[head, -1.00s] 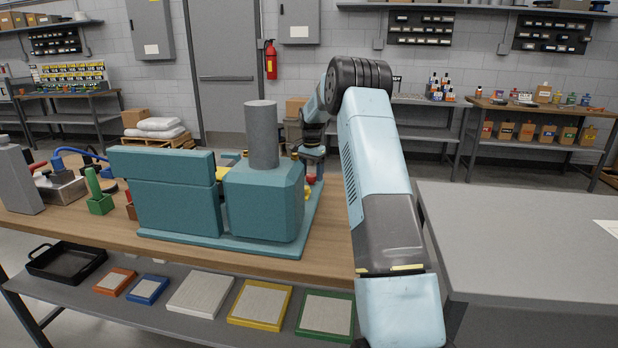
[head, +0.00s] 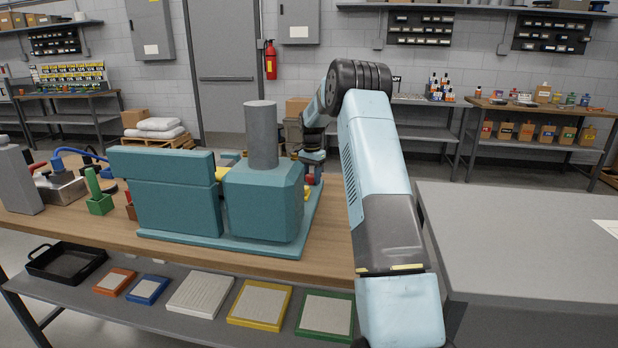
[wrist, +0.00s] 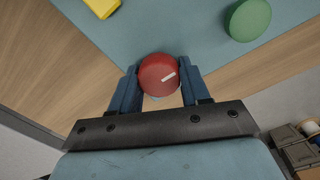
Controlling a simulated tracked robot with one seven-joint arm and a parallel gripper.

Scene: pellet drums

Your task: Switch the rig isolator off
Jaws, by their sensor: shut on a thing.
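The red round knob (wrist: 158,74), with a short white mark on its face, stands on the teal base plate of the rig in the wrist view. The mark lies slanted. My gripper (wrist: 160,88) is shut on the red knob, one blue finger on each side of it. In the head view the teal rig (head: 178,200) stands on the wooden bench, and my gripper (head: 312,174) is behind its right side, mostly hidden. A bit of red shows there by the fingers.
A green round knob (wrist: 248,19) and a yellow block (wrist: 102,6) are on the teal plate near my gripper. A grey cylinder (head: 262,135) rises from the rig. A grey table (head: 530,240) stands to the right of my arm.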

